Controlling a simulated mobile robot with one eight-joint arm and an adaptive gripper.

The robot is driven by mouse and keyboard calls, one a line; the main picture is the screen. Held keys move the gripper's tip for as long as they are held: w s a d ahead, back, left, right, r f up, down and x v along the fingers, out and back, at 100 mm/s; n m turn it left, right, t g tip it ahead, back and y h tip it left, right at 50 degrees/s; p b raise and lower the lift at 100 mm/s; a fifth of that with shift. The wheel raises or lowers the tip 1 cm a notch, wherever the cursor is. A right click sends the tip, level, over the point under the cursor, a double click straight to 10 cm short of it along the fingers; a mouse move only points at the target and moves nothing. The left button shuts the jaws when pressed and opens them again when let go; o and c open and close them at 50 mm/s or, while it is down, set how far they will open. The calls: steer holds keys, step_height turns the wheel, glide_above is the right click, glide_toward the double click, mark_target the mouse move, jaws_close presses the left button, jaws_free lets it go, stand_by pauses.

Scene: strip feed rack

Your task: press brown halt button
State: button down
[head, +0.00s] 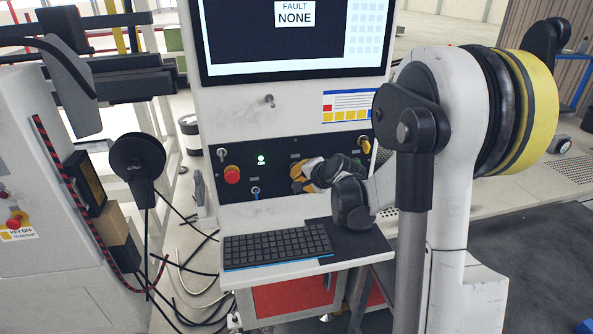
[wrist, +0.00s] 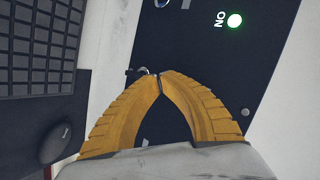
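The black control panel (head: 278,167) is on the front of the white cabinet below the screen. My gripper (head: 297,178) is at the panel, right of the green light. In the wrist view, the yellow fingers of my gripper (wrist: 158,80) meet at their tips, with nothing seen between them. The tips are over the panel (wrist: 205,45), beside a small metal fitting (wrist: 141,70). I cannot make out a brown button in either view; my gripper and wrist hide part of the panel. A red mushroom button (head: 232,174) is at the panel's left.
A lit green light (head: 261,160) and a key switch (head: 255,191) are left of my gripper. A yellow knob (head: 364,144) is at the panel's right. The keyboard (head: 277,246) lies on the shelf below, with a mouse (wrist: 62,140) beside it. The screen (head: 290,35) reads FAULT NONE.

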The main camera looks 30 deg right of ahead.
steer(key=shift+w+d, duration=0.15)
steer(key=shift+w, duration=0.4)
stand_by(0.7)
steer(key=shift+s, duration=0.15)
steer(key=shift+s+a, duration=0.25)
steer(key=shift+s, duration=0.5)
steer(key=s, duration=0.2)
steer(key=s+a, duration=0.1)
steer(key=s, duration=0.1)
steer(key=shift+s+a, duration=0.2)
steer(key=shift+s, duration=0.2)
stand_by(0.7)
